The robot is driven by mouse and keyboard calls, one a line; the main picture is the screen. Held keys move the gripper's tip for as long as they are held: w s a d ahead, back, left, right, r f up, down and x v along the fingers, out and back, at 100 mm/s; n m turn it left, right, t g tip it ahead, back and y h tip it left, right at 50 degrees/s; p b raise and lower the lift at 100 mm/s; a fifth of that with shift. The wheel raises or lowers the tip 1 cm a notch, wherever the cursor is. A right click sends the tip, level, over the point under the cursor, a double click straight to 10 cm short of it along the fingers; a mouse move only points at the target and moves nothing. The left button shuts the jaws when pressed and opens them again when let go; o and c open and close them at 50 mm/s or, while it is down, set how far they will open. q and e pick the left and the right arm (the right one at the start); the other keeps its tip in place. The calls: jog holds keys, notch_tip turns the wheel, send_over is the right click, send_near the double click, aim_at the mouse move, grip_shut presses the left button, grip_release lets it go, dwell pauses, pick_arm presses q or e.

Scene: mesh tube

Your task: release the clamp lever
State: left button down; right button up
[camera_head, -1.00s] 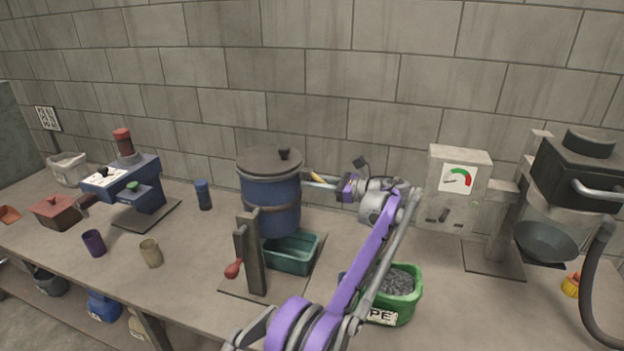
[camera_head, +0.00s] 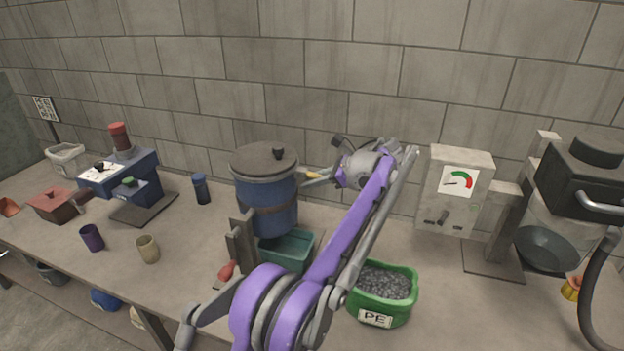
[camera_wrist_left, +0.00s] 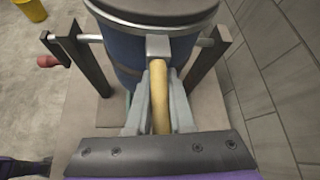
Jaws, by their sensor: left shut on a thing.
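The clamp lever is a yellow, wood-coloured handle (camera_wrist_left: 158,98) joined to a grey metal block on the side of the blue drum (camera_wrist_left: 128,48). In the head view the lever (camera_head: 312,175) sticks out to the right from the drum (camera_head: 266,200), under its dark lid. My left gripper (camera_head: 325,174) reaches the lever from the right. In the left wrist view my left gripper (camera_wrist_left: 163,72) is shut on the lever, one finger on each side. The lever's far end lies between the fingers. My right gripper is not in view.
The drum hangs between posts (camera_head: 241,250) with a red crank handle (camera_head: 226,271). A green tray (camera_head: 288,250) sits below. A green PE tub of grey pellets (camera_head: 384,318) stands right of my arm. A gauge box (camera_head: 455,205) stands further right. The wall is close behind.

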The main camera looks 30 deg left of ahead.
pick_arm(q)
jog(key=c, duration=0.8)
grip_release()
jog(key=p+v, duration=0.1)
jog(key=v, duration=1)
jog(key=shift+f, duration=0.1)
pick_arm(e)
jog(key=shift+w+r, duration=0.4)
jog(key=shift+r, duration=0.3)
